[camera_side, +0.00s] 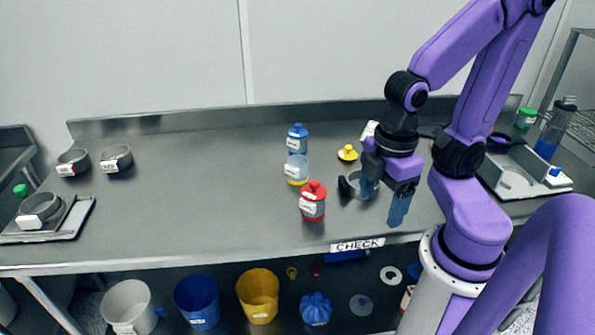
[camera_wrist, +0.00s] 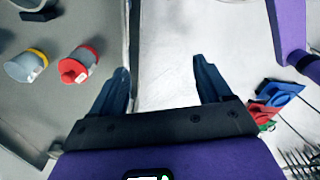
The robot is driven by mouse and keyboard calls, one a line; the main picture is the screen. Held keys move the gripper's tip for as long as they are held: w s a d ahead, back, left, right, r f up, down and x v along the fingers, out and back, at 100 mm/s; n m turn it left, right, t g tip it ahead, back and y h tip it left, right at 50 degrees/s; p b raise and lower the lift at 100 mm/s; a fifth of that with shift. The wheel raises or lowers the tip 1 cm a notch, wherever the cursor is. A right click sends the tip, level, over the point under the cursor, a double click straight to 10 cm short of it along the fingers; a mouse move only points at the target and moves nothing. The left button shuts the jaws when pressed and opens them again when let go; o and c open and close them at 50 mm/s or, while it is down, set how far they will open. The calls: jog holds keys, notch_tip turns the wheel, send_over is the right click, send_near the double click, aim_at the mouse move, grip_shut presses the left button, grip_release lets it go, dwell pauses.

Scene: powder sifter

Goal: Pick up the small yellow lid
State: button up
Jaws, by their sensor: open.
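The small yellow lid (camera_side: 347,153) lies on the steel bench in the side view, knob up, behind a grey ring-shaped dish (camera_side: 354,186). My gripper (camera_side: 383,203) is to the right of the lid and nearer the bench's front edge, fingers pointing down and apart, with nothing between them. In the wrist view my gripper (camera_wrist: 160,68) is also open and empty, over the bench edge and pale floor. The yellow lid is not visible in the wrist view.
A red-topped jar (camera_side: 312,202), a yellow-banded clear jar (camera_side: 297,170) and a blue-topped jar (camera_side: 297,137) stand left of the lid. A tray (camera_side: 520,178) lies at the right. The bench's left-centre (camera_side: 200,190) is clear. Coloured bins sit below.

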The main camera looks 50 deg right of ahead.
jog(key=shift+o, duration=1.4)
jog(key=shift+w, duration=0.1)
